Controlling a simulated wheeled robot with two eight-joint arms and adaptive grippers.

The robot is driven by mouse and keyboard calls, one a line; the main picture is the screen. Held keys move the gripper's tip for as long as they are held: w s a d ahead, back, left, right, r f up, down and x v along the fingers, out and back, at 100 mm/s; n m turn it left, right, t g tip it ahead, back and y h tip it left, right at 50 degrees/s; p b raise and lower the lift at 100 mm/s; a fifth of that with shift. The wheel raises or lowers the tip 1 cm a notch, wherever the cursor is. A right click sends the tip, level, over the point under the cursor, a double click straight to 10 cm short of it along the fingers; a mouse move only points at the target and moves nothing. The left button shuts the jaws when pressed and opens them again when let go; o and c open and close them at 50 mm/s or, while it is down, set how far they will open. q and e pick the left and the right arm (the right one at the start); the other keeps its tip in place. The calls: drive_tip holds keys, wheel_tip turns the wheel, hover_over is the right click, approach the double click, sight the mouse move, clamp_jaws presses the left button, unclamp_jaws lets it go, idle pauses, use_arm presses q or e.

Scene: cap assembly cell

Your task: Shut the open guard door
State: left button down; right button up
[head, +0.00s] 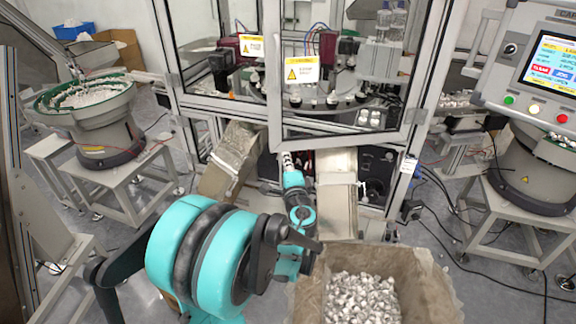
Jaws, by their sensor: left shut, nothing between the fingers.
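The open guard door (342,140) is a clear panel in a grey metal frame on the front of the machine, with a yellow warning label (302,70). Its lower left corner stands out from the machine and overlaps the neighbouring panel; its right side is by the right post. My left gripper (287,160) is small in view, just below that lower left corner. It looks shut and empty. I cannot tell whether it touches the door frame. My teal and black left arm hides part of the area below. My right gripper is not in view.
A lined box of silver caps (415,285) stands in front at lower right. Two chutes, left (228,165) and right (337,190), slope out below the door. Bowl feeders stand at left (90,110) and right (525,170). A control panel (535,65) hangs at upper right.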

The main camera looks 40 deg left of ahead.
sight(281, 139)
use_arm(q)
drive_tip(key=x, duration=0.8)
drive_tip(key=shift+a, duration=0.15)
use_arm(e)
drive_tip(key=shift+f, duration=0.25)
use_arm(q)
drive_tip(key=shift+w+a+b, duration=0.3)
drive_tip(key=shift+w+a, duration=0.1)
drive_tip(key=w+a+m+t+h, duration=0.2)
drive_tip(key=w+a, duration=0.4)
drive_tip(key=w, duration=0.3)
drive_tip(key=w+a+m+t+h, duration=0.2)
drive_tip(key=w+a+m+h, duration=0.2)
drive_tip(key=w, duration=0.6)
drive_tip(key=a+h, duration=0.2)
drive_tip(key=shift+a+r+t, duration=0.35)
drive_tip(key=shift+t, duration=0.05)
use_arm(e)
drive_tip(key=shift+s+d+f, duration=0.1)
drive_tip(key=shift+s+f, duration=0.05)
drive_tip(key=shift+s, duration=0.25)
use_arm(q)
drive_tip(key=shift+d, duration=0.1)
